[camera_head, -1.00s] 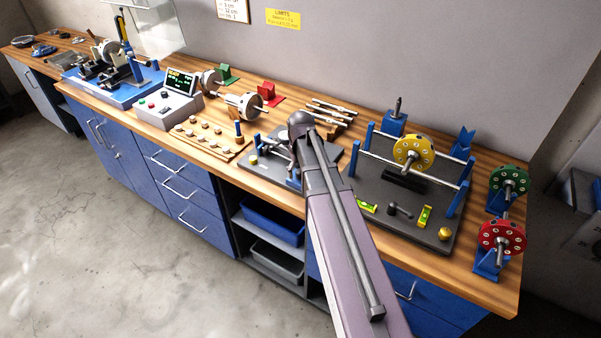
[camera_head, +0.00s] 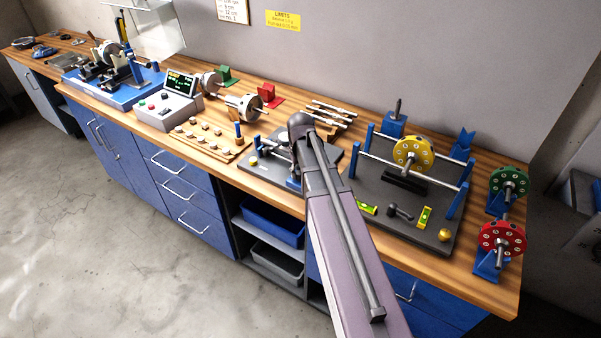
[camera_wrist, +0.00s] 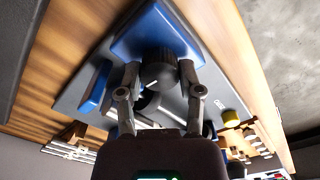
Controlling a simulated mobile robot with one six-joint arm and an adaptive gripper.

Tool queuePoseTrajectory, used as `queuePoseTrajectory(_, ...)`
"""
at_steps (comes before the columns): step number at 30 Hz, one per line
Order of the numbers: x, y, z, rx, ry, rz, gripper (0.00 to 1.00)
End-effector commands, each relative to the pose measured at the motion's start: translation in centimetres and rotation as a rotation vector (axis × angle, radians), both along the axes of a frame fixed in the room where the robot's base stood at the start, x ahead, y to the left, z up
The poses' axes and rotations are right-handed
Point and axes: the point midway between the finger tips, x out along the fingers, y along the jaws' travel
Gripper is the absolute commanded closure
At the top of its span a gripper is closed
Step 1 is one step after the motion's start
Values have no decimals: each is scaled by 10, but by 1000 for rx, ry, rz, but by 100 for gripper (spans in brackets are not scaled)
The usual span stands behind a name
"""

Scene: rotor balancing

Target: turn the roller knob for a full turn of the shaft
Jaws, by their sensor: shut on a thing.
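In the wrist view, the dark round roller knob (camera_wrist: 158,68) stands at a blue block (camera_wrist: 148,28) on a grey base plate (camera_wrist: 78,92). The two fingers of my gripper (camera_wrist: 160,76) are shut on the knob, one on each side. A white line shows just below the knob, and the shaft behind it is mostly hidden by my gripper. In the head view, my arm covers the knob and the gripper; part of the grey base plate (camera_head: 262,172) shows left of the arm.
A brass knob (camera_wrist: 231,117) sits on the plate's edge. Right of my arm is a rail stand with a yellow disc (camera_head: 413,153). Green (camera_head: 509,182) and red (camera_head: 501,238) discs stand at the bench's right end. A weight tray (camera_head: 207,139) and control box (camera_head: 168,110) are left.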

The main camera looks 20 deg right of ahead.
Motion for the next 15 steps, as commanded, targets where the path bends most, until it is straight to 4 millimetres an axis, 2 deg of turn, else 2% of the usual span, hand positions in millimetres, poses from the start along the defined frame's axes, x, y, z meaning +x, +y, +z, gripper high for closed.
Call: queuePoseTrajectory(15,-1,0,0,1,1,-396,100)
